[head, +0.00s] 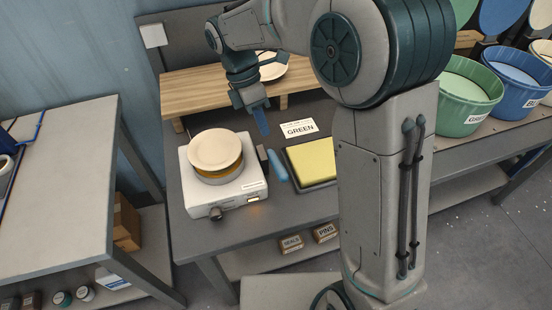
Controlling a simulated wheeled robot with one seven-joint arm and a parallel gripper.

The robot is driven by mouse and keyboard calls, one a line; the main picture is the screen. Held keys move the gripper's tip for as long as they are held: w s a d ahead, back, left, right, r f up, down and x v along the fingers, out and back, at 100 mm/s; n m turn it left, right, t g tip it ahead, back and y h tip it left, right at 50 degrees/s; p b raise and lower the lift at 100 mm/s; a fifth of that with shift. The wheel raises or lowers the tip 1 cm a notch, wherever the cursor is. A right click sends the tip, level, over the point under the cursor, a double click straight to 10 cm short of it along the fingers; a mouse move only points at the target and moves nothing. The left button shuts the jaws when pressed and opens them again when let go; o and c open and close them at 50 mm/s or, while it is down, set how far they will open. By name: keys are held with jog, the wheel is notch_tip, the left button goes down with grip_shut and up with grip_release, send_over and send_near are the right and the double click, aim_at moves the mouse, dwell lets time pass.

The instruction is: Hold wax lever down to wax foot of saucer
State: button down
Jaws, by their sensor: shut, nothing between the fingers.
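A white wax warmer (232,200) with a small orange light stands on the dark bench. A cream saucer (214,147) sits over its round pot, which has an amber-coloured band. A lever (277,165) with a blue grip sticks out at the right side of the warmer. My gripper (265,131) points down with its blue fingers shut and empty. In the picture it is just above the lever and appears apart from it; the exact height gap is unclear.
A yellow pad in a dark tray (296,174) lies to the right of the lever. A card reading "GREEN" (298,128) lies behind it. A wooden shelf (208,88) holding a pale plate (272,68) stands behind. Green (462,112) and blue (517,100) buckets stand far right.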

aim_at(279, 170)
jog(key=p+x, duration=0.1)
jog(key=x, duration=1)
jog(key=shift+f, duration=0.15)
